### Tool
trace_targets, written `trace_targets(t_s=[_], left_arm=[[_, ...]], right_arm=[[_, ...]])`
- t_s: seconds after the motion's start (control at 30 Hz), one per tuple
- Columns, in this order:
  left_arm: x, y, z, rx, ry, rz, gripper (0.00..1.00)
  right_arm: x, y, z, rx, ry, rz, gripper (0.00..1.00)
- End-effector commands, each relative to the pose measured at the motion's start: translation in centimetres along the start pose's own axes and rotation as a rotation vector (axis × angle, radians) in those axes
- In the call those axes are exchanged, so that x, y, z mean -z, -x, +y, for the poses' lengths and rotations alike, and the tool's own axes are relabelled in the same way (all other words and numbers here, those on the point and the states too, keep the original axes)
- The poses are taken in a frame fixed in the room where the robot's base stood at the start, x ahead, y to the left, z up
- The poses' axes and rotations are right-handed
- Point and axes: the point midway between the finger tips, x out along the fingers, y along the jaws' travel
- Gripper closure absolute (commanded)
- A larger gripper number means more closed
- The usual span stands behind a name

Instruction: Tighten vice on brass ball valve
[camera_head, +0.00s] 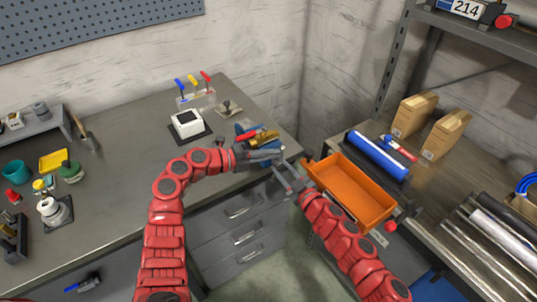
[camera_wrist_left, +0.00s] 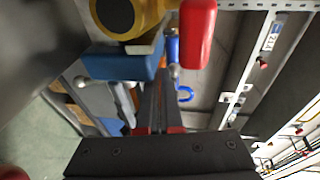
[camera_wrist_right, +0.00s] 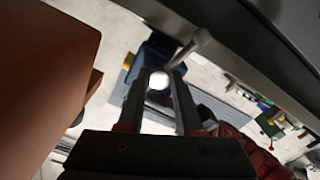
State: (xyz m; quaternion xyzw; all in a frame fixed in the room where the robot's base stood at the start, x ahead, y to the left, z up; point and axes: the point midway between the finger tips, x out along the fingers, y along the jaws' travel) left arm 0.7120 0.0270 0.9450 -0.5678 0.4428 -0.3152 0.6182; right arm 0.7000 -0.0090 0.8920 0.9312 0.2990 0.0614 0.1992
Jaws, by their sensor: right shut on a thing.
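The brass ball valve (camera_head: 264,137) with a red lever (camera_head: 246,134) sits at the blue vice (camera_head: 243,127) at the bench's right corner. In the left wrist view, the valve (camera_wrist_left: 128,15) is large at the top, above the blue jaw (camera_wrist_left: 122,64), beside the red lever (camera_wrist_left: 197,32). My left gripper (camera_head: 276,153) is just in front of the vice; its fingers look closed together, with nothing seen between them. My right gripper (camera_head: 281,172) is below the vice, shut on the grey vice handle (camera_wrist_right: 186,53). The fingers hide part of that handle.
An orange bin (camera_head: 350,193) stands close to my right arm on the right-hand table. A white-topped device (camera_head: 187,121) and a rack of coloured handles (camera_head: 195,97) stand behind the left arm. Drawers (camera_head: 242,238) lie below the bench edge. The middle of the bench is clear.

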Motion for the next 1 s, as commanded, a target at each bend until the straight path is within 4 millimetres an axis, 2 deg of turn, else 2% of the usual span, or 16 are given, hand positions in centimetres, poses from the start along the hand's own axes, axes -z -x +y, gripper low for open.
trace_targets(t_s=[0.03,0.1,0.13,0.3,0.67,0.87,1.0], left_arm=[[0.1,-0.4,-0.2,0.006,-0.003,0.003,1.0],[0.2,-0.4,-0.2,0.006,-0.003,0.003,1.0],[0.2,-0.4,-0.3,0.007,-0.003,0.003,1.0],[0.2,-0.4,-0.3,0.007,-0.002,0.004,1.0],[0.1,-0.2,-0.2,0.005,-0.001,0.002,1.0],[0.1,-0.2,-0.2,0.004,-0.001,0.002,1.0],[0.1,-0.2,-0.2,0.004,-0.001,0.001,1.0]], right_arm=[[0.0,0.0,-0.8,0.015,0.004,0.006,1.0],[0.1,0.0,-0.8,0.017,0.004,0.008,1.0],[0.1,0.0,-0.9,0.017,0.004,0.008,0.64],[0.2,-0.1,-0.7,0.014,0.004,0.009,0.36],[0.2,0.3,-0.3,0.008,0.003,0.007,0.36],[0.1,2.9,-0.3,0.007,0.002,0.006,0.36],[-0.1,6.0,-0.2,0.006,0.003,0.002,0.36]])
